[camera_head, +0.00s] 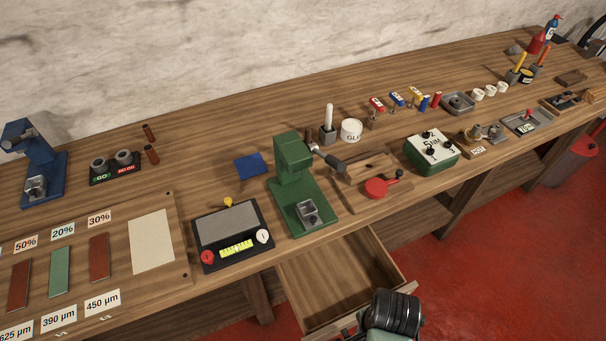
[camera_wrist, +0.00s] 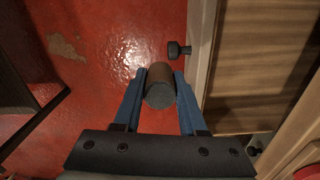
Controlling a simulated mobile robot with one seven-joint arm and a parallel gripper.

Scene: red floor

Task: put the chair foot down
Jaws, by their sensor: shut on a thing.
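My gripper (camera_wrist: 160,88) is shut on the chair foot (camera_wrist: 160,94), a short brown cylinder with a grey flat end facing the wrist camera. The blue fingers press on its left and right sides. In the wrist view it shows against the red floor, just left of the open drawer. In the head view my dark wrist is at the drawer's front right corner. The fingers and the chair foot are hidden there.
The open drawer (camera_head: 345,272) looks empty and has a dark knob (camera_wrist: 179,50) on its front. The workbench (camera_head: 225,183) carries a green press (camera_head: 295,185), a scale (camera_head: 232,235), a green box (camera_head: 432,152) and several small tools.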

